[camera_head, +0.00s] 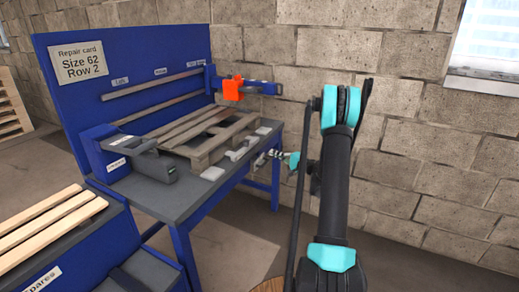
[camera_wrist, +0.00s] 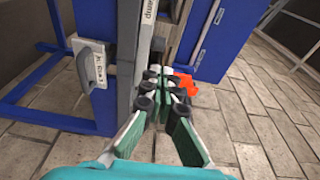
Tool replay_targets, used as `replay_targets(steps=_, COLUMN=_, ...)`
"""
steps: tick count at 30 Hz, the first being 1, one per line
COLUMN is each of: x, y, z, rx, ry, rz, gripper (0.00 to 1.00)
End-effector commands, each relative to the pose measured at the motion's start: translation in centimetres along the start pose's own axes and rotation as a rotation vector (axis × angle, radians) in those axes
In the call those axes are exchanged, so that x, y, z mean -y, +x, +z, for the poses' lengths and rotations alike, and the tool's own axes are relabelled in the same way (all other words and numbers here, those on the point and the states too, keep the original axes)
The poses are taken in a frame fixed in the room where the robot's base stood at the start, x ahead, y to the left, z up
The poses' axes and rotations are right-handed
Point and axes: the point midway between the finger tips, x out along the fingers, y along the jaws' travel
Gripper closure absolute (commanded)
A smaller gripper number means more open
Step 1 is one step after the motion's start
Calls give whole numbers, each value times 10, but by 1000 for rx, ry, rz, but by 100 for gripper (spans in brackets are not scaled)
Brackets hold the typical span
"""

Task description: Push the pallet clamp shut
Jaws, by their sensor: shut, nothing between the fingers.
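A wooden pallet (camera_head: 205,140) lies on the grey-topped blue bench (camera_head: 190,203). In the wrist view, a grey part beside my fingers bears a label ending in "amp" (camera_wrist: 148,14), partly cut off by the top edge; I cannot tell how far closed the clamp is. My gripper (camera_head: 272,157) is at the right front edge of the bench, beside small pale blocks (camera_head: 235,153). In the wrist view my gripper (camera_wrist: 164,84) has its fingertips together with nothing held, close to the grey part. I cannot tell whether they touch it.
An orange part (camera_head: 232,88) sits on the rail at the bench's back right. A grey device (camera_head: 155,167) stands at the front left. A spares stand (camera_head: 50,235) with pale slats is at the lower left. A brick wall (camera_head: 420,130) closes the back. Floor is open right of the bench.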

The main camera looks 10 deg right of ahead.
Motion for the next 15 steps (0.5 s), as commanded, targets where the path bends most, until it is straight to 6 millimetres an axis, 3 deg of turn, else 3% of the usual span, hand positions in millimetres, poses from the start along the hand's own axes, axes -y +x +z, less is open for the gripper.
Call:
replay_targets(steps=5, x=0, y=23, z=1, rx=3, ry=0, rz=0, gripper=100)
replay_targets(steps=15, x=0, y=89, z=1, rx=3, ry=0, rz=0, gripper=100)
